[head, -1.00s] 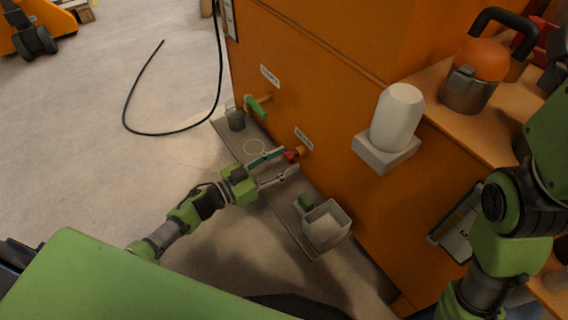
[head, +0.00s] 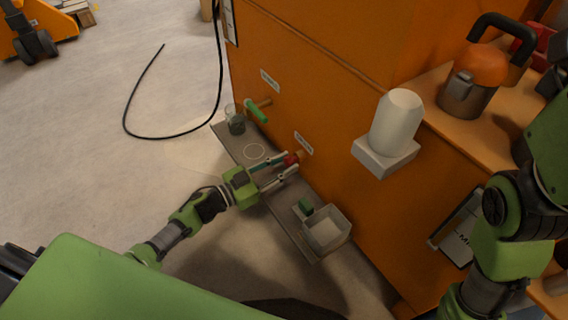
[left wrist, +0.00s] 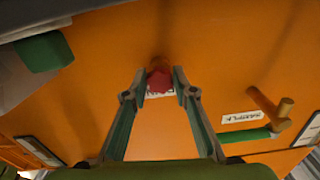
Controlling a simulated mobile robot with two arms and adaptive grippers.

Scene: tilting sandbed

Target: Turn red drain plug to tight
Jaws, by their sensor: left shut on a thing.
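The red drain plug (head: 291,158) sits on the side of the orange machine, below a small white label. In the left wrist view the red plug (left wrist: 159,82) shows between the fingertips, with an orange-brown stub behind it. My left gripper (head: 288,165) is shut on the plug, one finger on each side, reaching in from the left. The same gripper (left wrist: 160,88) covers part of the label behind the plug. The plug's thread and seat are hidden. My right arm shows at the right edge, but its gripper is out of the picture.
A light open bin (head: 328,228) and a green block (head: 305,206) stand right of the gripper. A white bottle (head: 398,122) stands on a bracket above.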

